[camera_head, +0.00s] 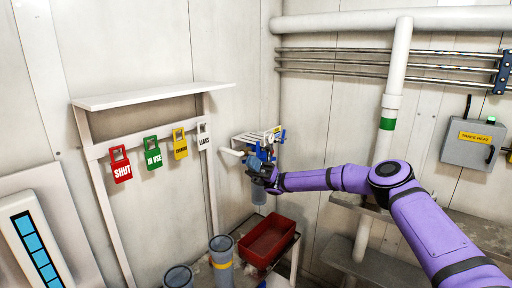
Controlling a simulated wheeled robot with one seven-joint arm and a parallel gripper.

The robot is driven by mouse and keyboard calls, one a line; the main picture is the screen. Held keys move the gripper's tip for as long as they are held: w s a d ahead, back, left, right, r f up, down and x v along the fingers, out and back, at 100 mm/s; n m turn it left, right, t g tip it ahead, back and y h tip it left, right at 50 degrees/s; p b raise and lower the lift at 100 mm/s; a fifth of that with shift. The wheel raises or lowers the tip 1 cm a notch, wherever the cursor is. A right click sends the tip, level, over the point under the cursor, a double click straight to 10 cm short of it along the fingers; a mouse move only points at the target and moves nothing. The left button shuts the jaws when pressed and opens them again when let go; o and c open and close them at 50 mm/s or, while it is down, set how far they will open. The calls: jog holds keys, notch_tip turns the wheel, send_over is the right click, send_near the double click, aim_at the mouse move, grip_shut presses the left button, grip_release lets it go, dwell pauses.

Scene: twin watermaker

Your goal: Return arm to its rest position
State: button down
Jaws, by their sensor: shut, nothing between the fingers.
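My purple arm (432,222) reaches in from the lower right and stretches left across the view. My gripper (262,178), small and dark at the arm's end, is shut and empty. It is in front of or beside a blue fitting (254,162) near the room's corner. I cannot tell whether they touch.
A white shelf frame (150,95) carries red (121,164), green (152,153), yellow (180,144) and white (203,136) tags. A red tray (268,243) sits below the gripper. A grey box (474,143) and pipes (400,60) line the right wall.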

jog(key=s+a+r+n+t+h, duration=0.15)
jog(key=s+r+t+h, duration=0.3)
jog(key=s, duration=0.45)
jog(key=s+r+n+t+h, duration=0.2)
jog(key=s+r+t+h, duration=0.3)
jog(key=s, duration=0.4)
jog(key=s+d+r+n+t+h, duration=0.2)
jog(key=s+d+t, duration=0.3)
jog(key=s+d, duration=0.4)
jog(key=s+d+r+n+t+h, duration=0.2)
jog(key=s+d, duration=0.6)
jog(key=d, duration=0.4)
jog(key=s+d+r+n+t+h, duration=0.2)
jog(key=s+d+t+h, duration=0.3)
jog(key=s+d+t, duration=0.3)
jog(key=s+d+n, duration=0.1)
jog(key=d, duration=0.2)
jog(key=shift+s+d, duration=0.15)
jog(key=shift+s, duration=0.15)
jog(key=shift+w+n+t+h, duration=0.1)
jog(key=shift+n+t+h, duration=0.15)
